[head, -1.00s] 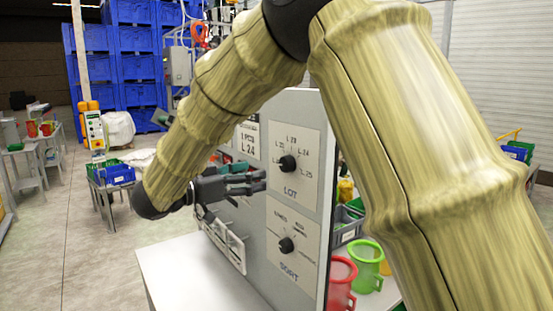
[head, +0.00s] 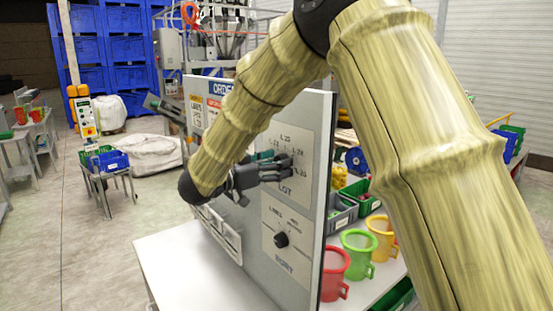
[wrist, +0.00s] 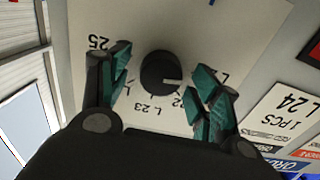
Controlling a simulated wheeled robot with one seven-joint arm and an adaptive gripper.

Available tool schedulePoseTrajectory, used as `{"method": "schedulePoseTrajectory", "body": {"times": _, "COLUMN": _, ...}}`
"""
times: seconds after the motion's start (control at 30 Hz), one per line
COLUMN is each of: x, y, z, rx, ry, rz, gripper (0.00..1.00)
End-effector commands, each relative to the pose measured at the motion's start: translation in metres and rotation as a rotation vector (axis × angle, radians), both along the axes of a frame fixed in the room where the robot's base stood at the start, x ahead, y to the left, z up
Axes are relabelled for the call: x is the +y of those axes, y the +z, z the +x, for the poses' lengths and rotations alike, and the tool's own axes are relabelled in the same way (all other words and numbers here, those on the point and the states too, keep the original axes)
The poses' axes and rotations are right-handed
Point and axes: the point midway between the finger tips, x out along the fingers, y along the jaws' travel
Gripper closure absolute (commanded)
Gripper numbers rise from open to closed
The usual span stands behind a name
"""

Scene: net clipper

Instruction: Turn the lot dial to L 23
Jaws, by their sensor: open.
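The lot dial is a black round knob (wrist: 160,72) with a white pointer mark, on a pale plate (head: 296,143) lettered LOT. In the wrist view the pointer faces right, towards a label partly covered by the right finger, and away from the L 23 label (wrist: 148,108) below the knob. My gripper (wrist: 163,70) is open, its dark green fingers on either side of the knob with visible gaps. In the head view my gripper (head: 282,168) is in front of the LOT plate and hides the knob.
Below is a second black knob (head: 281,240) on the SORT plate. A card reading L 24 (wrist: 292,108) is on the same upright panel. Red (head: 334,275), green (head: 358,250) and yellow (head: 381,235) mugs stand right of the panel. A white table (head: 190,265) lies below.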

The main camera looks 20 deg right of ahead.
Motion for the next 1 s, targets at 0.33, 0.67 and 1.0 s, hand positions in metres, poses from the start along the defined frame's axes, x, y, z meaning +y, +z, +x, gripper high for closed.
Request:
{"method": "schedulePoseTrajectory", "body": {"times": 0.33, "x": -0.0035, "y": -0.0005, "z": 0.0018, "rx": 0.0, "ry": 0.001, "rz": -0.001, "gripper": 0.37}}
{"method": "schedulePoseTrajectory", "body": {"times": 0.67, "x": -0.0034, "y": -0.0004, "z": 0.0017, "rx": 0.0, "ry": 0.001, "rz": -0.001, "gripper": 0.83}}
{"method": "schedulePoseTrajectory", "body": {"times": 1.0, "x": -0.0034, "y": -0.0033, "z": 0.0015, "rx": -0.039, "ry": 0.001, "rz": 0.013, "gripper": 0.83}}
